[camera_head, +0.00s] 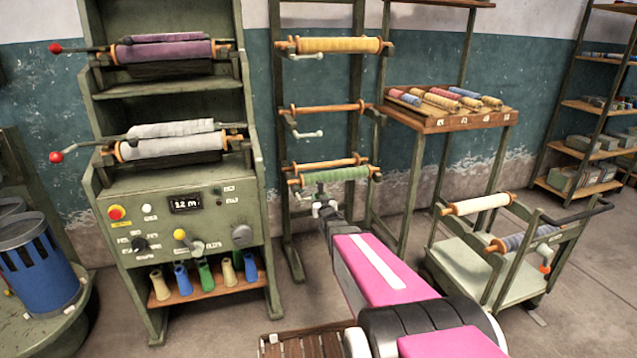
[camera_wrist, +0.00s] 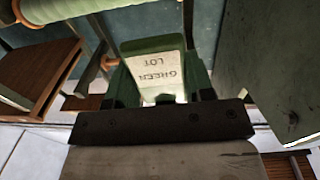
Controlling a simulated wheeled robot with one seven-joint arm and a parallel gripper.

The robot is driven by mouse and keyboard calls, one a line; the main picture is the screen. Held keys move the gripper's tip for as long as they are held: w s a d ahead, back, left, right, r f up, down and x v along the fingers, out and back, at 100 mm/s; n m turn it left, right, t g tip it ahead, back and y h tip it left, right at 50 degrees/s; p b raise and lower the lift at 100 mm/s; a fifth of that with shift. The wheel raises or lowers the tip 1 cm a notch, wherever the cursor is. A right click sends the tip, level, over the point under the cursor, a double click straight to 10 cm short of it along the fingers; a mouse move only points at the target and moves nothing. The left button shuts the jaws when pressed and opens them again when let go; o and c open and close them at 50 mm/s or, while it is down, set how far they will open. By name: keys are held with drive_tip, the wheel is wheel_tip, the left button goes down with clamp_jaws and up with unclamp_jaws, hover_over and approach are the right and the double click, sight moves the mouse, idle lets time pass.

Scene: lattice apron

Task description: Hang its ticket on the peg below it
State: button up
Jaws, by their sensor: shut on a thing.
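My gripper (camera_head: 325,208) is at the rack, just below the green roll (camera_head: 335,175), the lowest roll there. In the wrist view, my gripper (camera_wrist: 160,85) is shut on a pale ticket (camera_wrist: 158,72) that reads "GREEN LOT", upside down in the picture. The ticket is set in a green piece, partly hidden by the dark bar in front. A pale green roll (camera_wrist: 65,8) crosses the top left corner of the wrist view.
The rack also bears a yellow roll (camera_head: 340,45) and a bare bar (camera_head: 325,108). A green machine (camera_head: 180,190) with purple and grey rolls stands left. A spool table (camera_head: 450,122) and a cart (camera_head: 470,265) stand right. Floor between rack and cart is clear.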

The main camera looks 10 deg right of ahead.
drive_tip(key=s+f+y, duration=0.1)
drive_tip(key=s+f, duration=0.3)
drive_tip(key=f, duration=0.7)
drive_tip(key=w+a+f, duration=0.1)
drive_tip(key=w, duration=1.2)
drive_tip(key=shift+w+a+n, duration=0.25)
drive_tip(key=shift+n, duration=0.05)
idle(0.5)
drive_tip(key=o, duration=1)
drive_tip(key=shift+s, duration=0.15)
drive_tip(key=s+r+g, duration=0.1)
drive_tip(key=s+g, duration=0.5)
drive_tip(key=s, duration=0.6)
drive_tip(key=s+a+r+g+h, duration=0.1)
drive_tip(key=s+g, duration=0.5)
drive_tip(key=s, duration=0.7)
drive_tip(key=s+a+r+m+g, duration=0.1)
drive_tip(key=s+r+g, duration=0.2)
drive_tip(key=s, duration=1)
drive_tip(key=shift+s+a+g+h, duration=0.1)
drive_tip(key=shift+a+g+h, duration=0.05)
drive_tip(key=shift+g, duration=0.65)
drive_tip(key=shift+s+a+g+h, duration=0.1)
drive_tip(key=shift+g+h, duration=0.05)
drive_tip(key=shift+g, duration=0.65)
